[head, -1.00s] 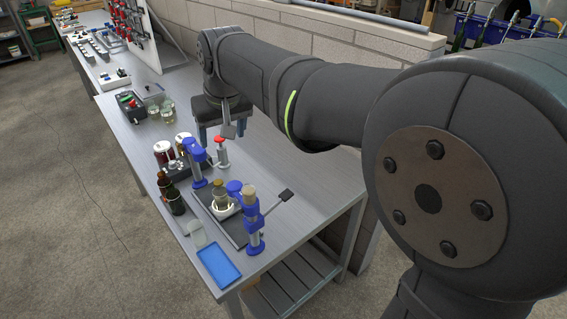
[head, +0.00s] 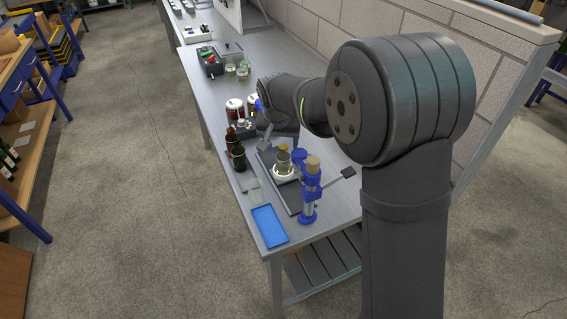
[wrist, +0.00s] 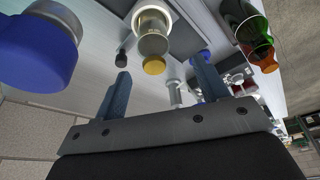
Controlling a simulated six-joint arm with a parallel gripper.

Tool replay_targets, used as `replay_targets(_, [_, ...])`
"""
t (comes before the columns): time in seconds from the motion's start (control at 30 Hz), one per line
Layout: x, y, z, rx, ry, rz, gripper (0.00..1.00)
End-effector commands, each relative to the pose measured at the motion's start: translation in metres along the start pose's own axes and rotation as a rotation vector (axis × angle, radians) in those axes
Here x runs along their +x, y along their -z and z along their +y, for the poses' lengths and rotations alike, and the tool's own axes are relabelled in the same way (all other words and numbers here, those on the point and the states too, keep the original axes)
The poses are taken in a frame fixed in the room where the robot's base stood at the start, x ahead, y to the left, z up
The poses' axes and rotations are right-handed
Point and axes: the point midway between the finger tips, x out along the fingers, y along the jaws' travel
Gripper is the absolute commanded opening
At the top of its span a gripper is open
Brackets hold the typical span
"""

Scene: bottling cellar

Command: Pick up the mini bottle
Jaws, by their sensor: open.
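A small bottle with a gold cap (head: 283,161) stands in a white ring on a dark stand plate on the bench; I take it for the mini bottle. In the wrist view the grey-clear bottle (wrist: 153,38) shows with its gold cap toward my gripper. My gripper (wrist: 161,85) is open and empty, its two blue-grey fingers apart. The cap lies in line with the gap between the fingers, beyond the tips and not touching. In the head view my gripper (head: 282,138) is just behind the bottle, partly hidden by my arm.
A blue post with a cork-coloured top (head: 312,190) stands close right of the bottle, its lever reaching right. Brown bottles (head: 232,140) stand to the left. A blue tray (head: 269,226) lies at the front.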

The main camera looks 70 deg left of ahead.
Motion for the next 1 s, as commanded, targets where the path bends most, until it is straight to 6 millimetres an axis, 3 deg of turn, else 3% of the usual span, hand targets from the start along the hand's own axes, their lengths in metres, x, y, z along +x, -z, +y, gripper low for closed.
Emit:
replay_targets(0.37, [0.029,-0.001,0.004,0.0,0.0,-0.001,0.67])
replay_targets(0.6, [0.063,-0.003,0.008,-0.001,0.001,-0.001,0.67])
replay_targets(0.87, [0.067,-0.002,0.007,-0.001,0.002,0.002,0.67])
replay_targets(1.0, [0.067,-0.002,0.007,-0.001,0.002,0.002,0.4])
